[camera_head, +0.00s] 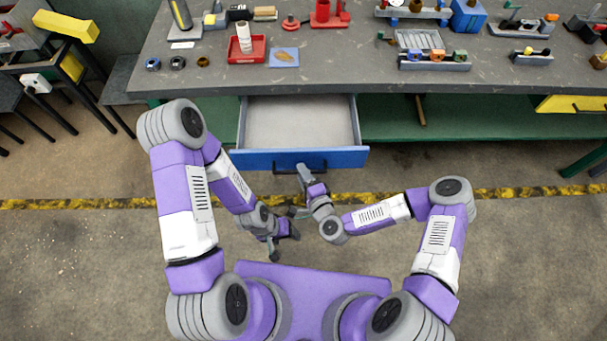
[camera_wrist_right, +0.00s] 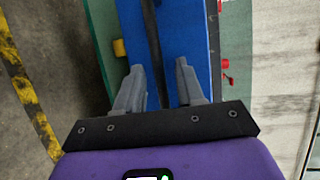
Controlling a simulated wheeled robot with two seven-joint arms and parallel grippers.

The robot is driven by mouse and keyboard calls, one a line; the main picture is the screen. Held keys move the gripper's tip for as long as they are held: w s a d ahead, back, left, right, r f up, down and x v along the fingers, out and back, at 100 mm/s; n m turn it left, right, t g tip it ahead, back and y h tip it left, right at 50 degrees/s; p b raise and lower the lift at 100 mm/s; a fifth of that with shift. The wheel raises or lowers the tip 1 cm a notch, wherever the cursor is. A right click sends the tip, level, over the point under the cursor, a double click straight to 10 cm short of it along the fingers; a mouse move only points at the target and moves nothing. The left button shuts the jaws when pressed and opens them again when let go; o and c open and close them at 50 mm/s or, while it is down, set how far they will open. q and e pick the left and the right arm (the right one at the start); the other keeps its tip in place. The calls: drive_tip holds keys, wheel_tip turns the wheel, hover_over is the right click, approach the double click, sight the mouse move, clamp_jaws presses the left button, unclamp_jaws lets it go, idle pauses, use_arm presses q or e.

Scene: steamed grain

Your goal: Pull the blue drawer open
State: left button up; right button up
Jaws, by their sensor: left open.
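The blue drawer (camera_head: 340,158) under the workbench stands pulled out, and its pale interior (camera_head: 300,120) looks empty. Its dark handle (camera_head: 284,169) is on the front face. My right gripper (camera_head: 306,174) is at the drawer front, by the handle. In the right wrist view the blue drawer front (camera_wrist_right: 192,35) and dark handle bar (camera_wrist_right: 152,45) run up the picture. The right gripper's fingers (camera_wrist_right: 158,80) are apart, with the bar seen between them and not visibly clamped. My left gripper (camera_head: 280,244) is open and empty, lower, away from the drawer.
The grey workbench top (camera_head: 340,78) carries a red tray (camera_head: 246,56), a blue plate (camera_head: 284,57) and several tools. A yellow drawer (camera_head: 570,104) is at the right. Open floor with a yellow-black stripe (camera_head: 530,191) lies in front.

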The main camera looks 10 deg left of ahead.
drive_tip(key=p+v, duration=0.1)
drive_tip(key=v, duration=0.6)
drive_tip(key=shift+s+d, duration=0.2)
drive_tip(key=shift+s, duration=0.05)
drive_tip(key=shift+r, duration=0.1)
drive_tip(key=s+d+f+n+g+h, duration=0.1)
drive_tip(key=s+d+f+n+g, duration=0.2)
drive_tip(key=s+f+n+g, duration=0.45)
drive_tip(key=s+d+f+n+g+h, duration=0.2)
drive_tip(key=d+g, duration=0.3)
drive_tip(key=d, duration=0.4)
drive_tip(key=shift+s+f+h, duration=0.15)
drive_tip(key=shift+s+h, duration=0.45)
